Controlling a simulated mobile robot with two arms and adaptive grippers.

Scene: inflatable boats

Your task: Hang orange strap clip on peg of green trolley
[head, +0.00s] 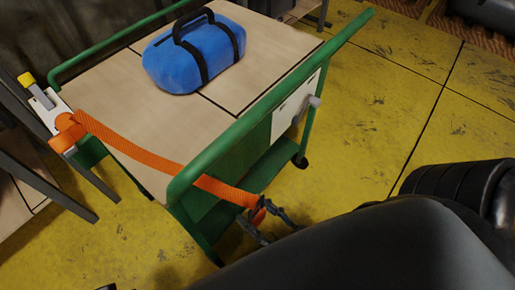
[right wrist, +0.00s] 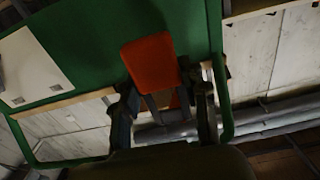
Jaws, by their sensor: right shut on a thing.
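The green trolley (head: 190,180) has a wooden top and green rails. A white plate (head: 290,108) with a short grey peg (head: 314,101) is on its right side; the plate also shows at the left of the right wrist view (right wrist: 32,66). An orange strap (head: 140,150) runs from the far-left post across the near corner of the trolley to my right gripper (head: 264,218). That gripper is shut on the orange clip (right wrist: 150,62) at the strap's end, low beside the trolley's near end and apart from the peg. My left gripper is not in view.
A blue bag (head: 193,52) with black straps lies on the trolley top. Yellow floor (head: 375,120) to the right of the trolley is clear.

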